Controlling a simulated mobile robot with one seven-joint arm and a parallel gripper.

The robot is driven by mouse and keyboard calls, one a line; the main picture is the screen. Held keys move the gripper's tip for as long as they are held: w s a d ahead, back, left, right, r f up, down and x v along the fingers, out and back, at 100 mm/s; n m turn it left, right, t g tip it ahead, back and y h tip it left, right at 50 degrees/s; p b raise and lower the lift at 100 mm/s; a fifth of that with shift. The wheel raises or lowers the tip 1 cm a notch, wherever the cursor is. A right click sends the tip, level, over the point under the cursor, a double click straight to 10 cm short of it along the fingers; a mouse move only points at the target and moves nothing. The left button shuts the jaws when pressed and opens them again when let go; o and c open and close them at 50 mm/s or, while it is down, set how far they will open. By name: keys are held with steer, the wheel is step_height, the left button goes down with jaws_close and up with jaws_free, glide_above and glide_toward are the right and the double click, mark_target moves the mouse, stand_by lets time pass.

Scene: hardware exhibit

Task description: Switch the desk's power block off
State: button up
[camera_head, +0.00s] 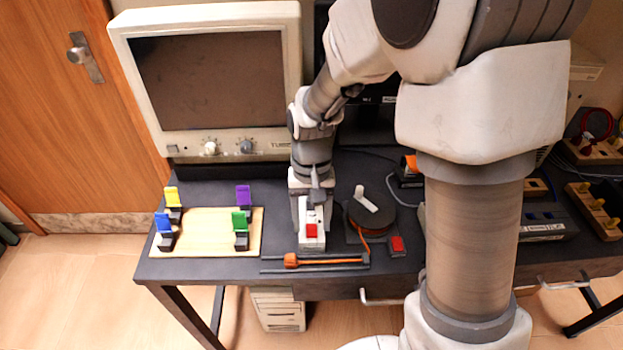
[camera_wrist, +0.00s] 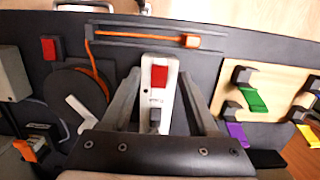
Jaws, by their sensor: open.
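A white block with a red switch (camera_head: 311,231) stands near the front edge of the desk, left of the black reel. I take it as the power block; it also shows in the wrist view (camera_wrist: 152,95), with the red switch (camera_wrist: 160,76) at its far end and a small dark part nearer me. My gripper (camera_head: 311,212) points down over the block. In the wrist view my gripper (camera_wrist: 160,82) is open, one finger on each side of the block. I cannot tell whether the fingers touch it, nor which way the switch is set.
A wooden board (camera_head: 210,245) with several coloured levers lies to the left. A black reel (camera_head: 372,215) with orange cord and a small box with a red button (camera_head: 397,245) are at the right. A rail with an orange slider (camera_head: 290,260) runs along the front. A monitor (camera_head: 208,80) stands behind.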

mark_target(312, 227)
step_height(312, 227, up, 15)
steer(key=w+p, duration=0.2)
steer(key=shift+r+p, duration=0.15)
steer(key=shift+p, duration=0.2)
steer(key=shift+d+r, duration=0.1)
steer(key=s+d+r+t+p, duration=0.3)
steer(key=s+d+r+t, duration=0.4)
steer(key=s+d+r, duration=0.3)
steer(key=shift+s+d+r+p, duration=0.35)
steer(key=shift+s+r, duration=0.2)
steer(key=shift+s, duration=1.5)
